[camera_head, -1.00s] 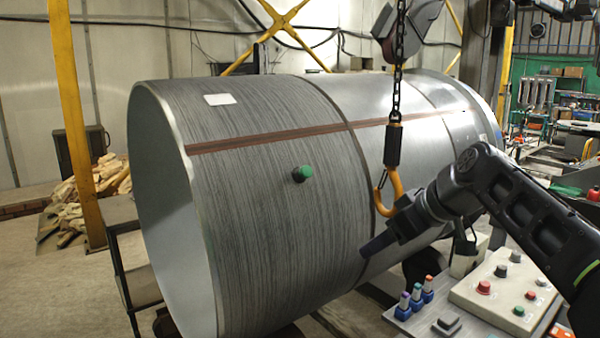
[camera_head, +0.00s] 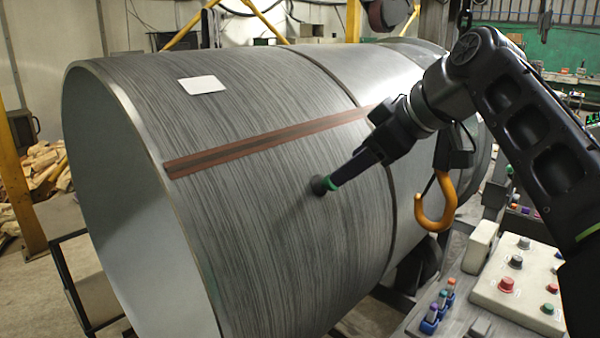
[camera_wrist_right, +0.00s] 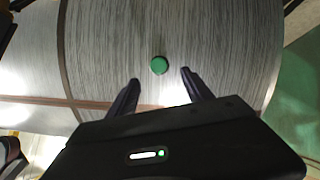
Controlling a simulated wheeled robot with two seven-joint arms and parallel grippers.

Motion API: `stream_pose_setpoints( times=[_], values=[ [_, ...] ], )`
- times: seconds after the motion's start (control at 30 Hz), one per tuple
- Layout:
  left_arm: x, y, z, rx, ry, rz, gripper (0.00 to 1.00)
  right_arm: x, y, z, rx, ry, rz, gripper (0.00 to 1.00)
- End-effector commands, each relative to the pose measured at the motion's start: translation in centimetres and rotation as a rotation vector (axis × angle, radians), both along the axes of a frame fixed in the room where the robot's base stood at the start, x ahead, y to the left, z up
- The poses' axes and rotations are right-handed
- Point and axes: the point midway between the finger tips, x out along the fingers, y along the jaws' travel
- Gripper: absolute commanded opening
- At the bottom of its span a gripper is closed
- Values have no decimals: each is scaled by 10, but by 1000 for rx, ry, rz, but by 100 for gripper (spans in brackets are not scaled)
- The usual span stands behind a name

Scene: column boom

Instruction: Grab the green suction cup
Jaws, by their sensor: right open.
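The green suction cup (camera_head: 328,184) sits on the side of the large grey metal cylinder (camera_head: 250,240), its dark base against the surface. It also shows as a round green cap in the right wrist view (camera_wrist_right: 159,65). My right gripper (camera_head: 338,178) reaches in from the right, with its fingertips close to the cup; they partly cover it in the head view. In the right wrist view the fingers (camera_wrist_right: 160,77) are spread on either side of the line to the cup, with the cap just ahead of the tips and nothing held. My left gripper is not in view.
A control box with buttons (camera_head: 515,285) and several small coloured-topped items (camera_head: 437,306) stand at the lower right. A white label (camera_head: 202,85) is on the cylinder.

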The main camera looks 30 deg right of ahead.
Motion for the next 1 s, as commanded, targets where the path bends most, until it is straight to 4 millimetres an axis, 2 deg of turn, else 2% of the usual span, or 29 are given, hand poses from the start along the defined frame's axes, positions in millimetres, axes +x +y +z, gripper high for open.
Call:
stream_pose_setpoints(
  times=[0.37, 0.63, 1.0],
  values=[
    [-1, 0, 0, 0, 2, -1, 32, 1, 0, -1, 1, 0, -1, 59],
    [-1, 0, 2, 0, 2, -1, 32, 17, 3, -17, 0, 1, -1, 59],
    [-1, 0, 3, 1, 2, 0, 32, 21, 4, -20, 1, 1, 0, 59]
  ],
)
